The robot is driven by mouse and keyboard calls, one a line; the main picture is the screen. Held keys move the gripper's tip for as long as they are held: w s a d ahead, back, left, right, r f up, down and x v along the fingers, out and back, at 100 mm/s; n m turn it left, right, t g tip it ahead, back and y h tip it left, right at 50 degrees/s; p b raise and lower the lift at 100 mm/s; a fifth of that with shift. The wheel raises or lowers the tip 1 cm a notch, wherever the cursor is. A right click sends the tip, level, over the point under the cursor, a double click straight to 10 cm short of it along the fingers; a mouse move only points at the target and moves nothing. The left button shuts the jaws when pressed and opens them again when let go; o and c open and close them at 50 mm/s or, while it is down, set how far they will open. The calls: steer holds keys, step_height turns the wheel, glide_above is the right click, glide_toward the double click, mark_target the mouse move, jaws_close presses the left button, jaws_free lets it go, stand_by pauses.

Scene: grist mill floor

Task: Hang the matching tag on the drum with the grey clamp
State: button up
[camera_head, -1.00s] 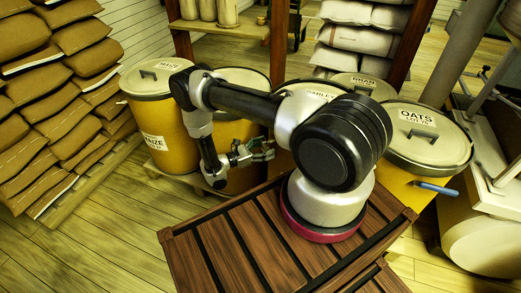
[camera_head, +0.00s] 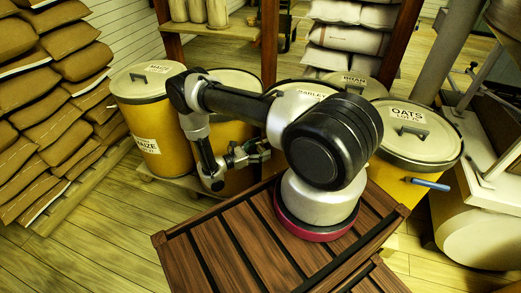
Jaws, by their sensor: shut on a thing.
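My gripper (camera_head: 250,155) is low in front of the drums, just left of my arm's base. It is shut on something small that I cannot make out. Yellow drums with pale lids stand in a group behind my arm. The maize drum (camera_head: 150,120) is at the left. A second drum (camera_head: 238,85) is partly hidden by my arm. The barley drum (camera_head: 302,88) and bran drum (camera_head: 355,83) are behind, largely covered. The oats drum (camera_head: 402,163) is at the right, with a blue lever (camera_head: 427,184) on its front. I cannot make out a grey clamp or a matching tag.
Stacked brown sacks (camera_head: 45,110) fill the left side. Pale sacks (camera_head: 350,42) and a wooden shelf (camera_head: 215,31) stand behind the drums. A cream-coloured machine (camera_head: 475,225) closes off the right. The plank floor (camera_head: 110,230) is clear at the lower left.

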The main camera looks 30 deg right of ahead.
steer(key=o, duration=1.1)
steer(key=shift+c, duration=0.2)
